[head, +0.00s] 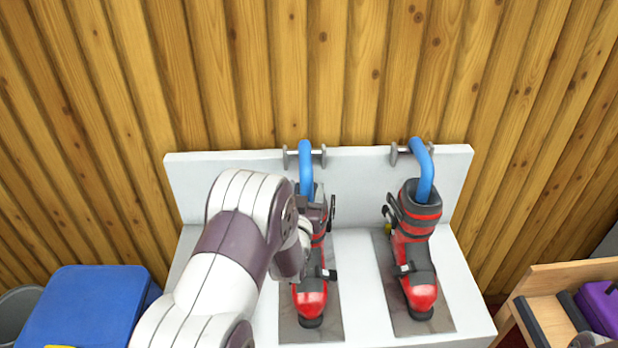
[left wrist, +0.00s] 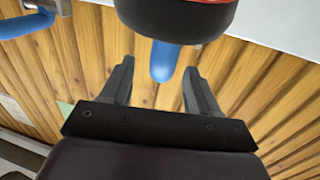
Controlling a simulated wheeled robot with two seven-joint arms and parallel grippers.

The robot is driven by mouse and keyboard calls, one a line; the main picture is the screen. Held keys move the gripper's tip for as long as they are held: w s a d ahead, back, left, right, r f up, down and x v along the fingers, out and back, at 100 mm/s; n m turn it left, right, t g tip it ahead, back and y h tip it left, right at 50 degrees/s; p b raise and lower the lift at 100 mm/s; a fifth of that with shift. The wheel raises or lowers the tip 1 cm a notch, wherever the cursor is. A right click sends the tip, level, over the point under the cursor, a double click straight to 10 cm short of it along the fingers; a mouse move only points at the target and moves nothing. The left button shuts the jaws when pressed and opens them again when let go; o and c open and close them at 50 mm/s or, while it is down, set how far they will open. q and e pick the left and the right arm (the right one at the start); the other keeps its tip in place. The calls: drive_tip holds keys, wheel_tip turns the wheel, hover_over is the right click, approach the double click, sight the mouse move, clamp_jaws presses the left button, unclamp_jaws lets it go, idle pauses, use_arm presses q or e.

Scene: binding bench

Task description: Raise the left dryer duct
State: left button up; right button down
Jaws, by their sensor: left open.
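The left dryer duct (head: 305,165) is a blue bent tube on a bracket at the back of the white bench. Its lower end goes down toward the left red-and-black boot (head: 310,295). My left arm hides much of this boot and the duct's lower part. My left gripper (left wrist: 159,68) is open, with its two dark fingers on either side of the blue duct (left wrist: 163,62). The duct shows between the fingertips, below the boot's dark cuff (left wrist: 175,18). Whether the fingers touch it I cannot tell. My right gripper is not in view.
The right duct (head: 424,170) curves down into the right boot (head: 414,260) on its grey mat. A blue box (head: 85,305) and a grey bin (head: 15,315) stand at the left. A wooden tray (head: 570,276) with a purple item is at the right. A plank wall stands behind.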

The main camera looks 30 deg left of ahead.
sight(306, 185)
use_arm(q)
drive_tip(key=x, duration=0.3)
drive_tip(key=shift+w+a, duration=0.3)
drive_tip(key=shift+a, duration=0.1)
drive_tip(key=shift+w, duration=0.3)
